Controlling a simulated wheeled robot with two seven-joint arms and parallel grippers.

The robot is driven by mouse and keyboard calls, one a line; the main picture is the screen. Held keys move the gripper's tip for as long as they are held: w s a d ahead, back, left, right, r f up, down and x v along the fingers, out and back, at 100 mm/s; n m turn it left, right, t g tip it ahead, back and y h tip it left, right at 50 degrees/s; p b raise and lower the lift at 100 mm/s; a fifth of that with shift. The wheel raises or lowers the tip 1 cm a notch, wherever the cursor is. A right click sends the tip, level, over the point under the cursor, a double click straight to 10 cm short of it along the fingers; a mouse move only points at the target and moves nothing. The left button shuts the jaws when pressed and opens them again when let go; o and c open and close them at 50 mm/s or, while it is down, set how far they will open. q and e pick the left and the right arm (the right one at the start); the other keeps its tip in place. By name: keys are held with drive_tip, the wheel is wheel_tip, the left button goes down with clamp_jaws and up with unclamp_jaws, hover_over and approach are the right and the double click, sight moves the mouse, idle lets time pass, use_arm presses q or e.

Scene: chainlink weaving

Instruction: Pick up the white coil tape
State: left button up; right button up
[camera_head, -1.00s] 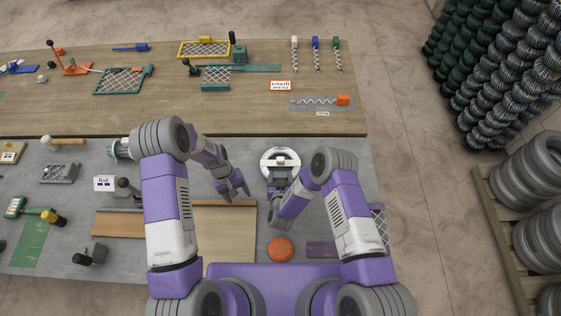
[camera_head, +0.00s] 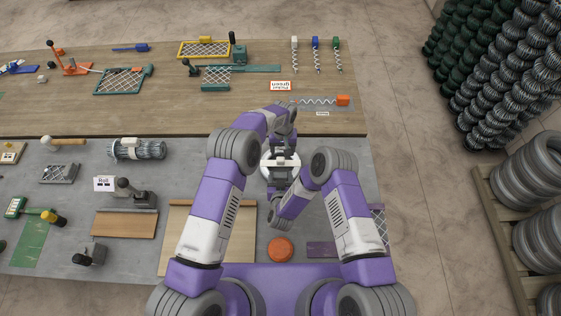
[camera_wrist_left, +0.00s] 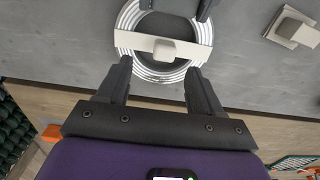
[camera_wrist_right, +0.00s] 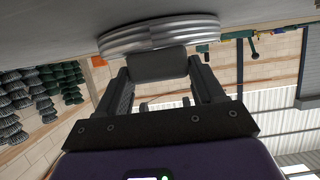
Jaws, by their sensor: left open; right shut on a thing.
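The white coil tape (camera_head: 265,166) lies on the grey table, partly covered by my arms in the head view. In the left wrist view it is a white ring (camera_wrist_left: 126,38) with a pale crossbar and a raised block. My left gripper (camera_head: 284,140) is open and empty above the far side of the coil; its fingertips (camera_wrist_left: 159,69) appear over the ring's edge. My right gripper (camera_head: 280,178) is at the near side. In the right wrist view its fingers (camera_wrist_right: 157,76) are shut on the grey block attached to the coil (camera_wrist_right: 160,36).
An orange round object (camera_head: 280,249) lies near the table's front edge. A wooden board (camera_head: 185,240) lies to its left. The wooden table (camera_head: 180,110) behind holds tools and coil samples.

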sight(281, 159)
use_arm(q)
drive_tip(key=f, duration=0.7)
drive_tip(key=shift+w+a+f, duration=0.15)
drive_tip(key=shift+a+f, duration=0.25)
drive_tip(key=c, duration=1)
drive_tip(key=shift+c, duration=0.2)
wheel_tip(281, 159, up, 10)
drive_tip(key=shift+r, duration=0.15)
use_arm(e)
drive_tip(key=o, duration=1.4)
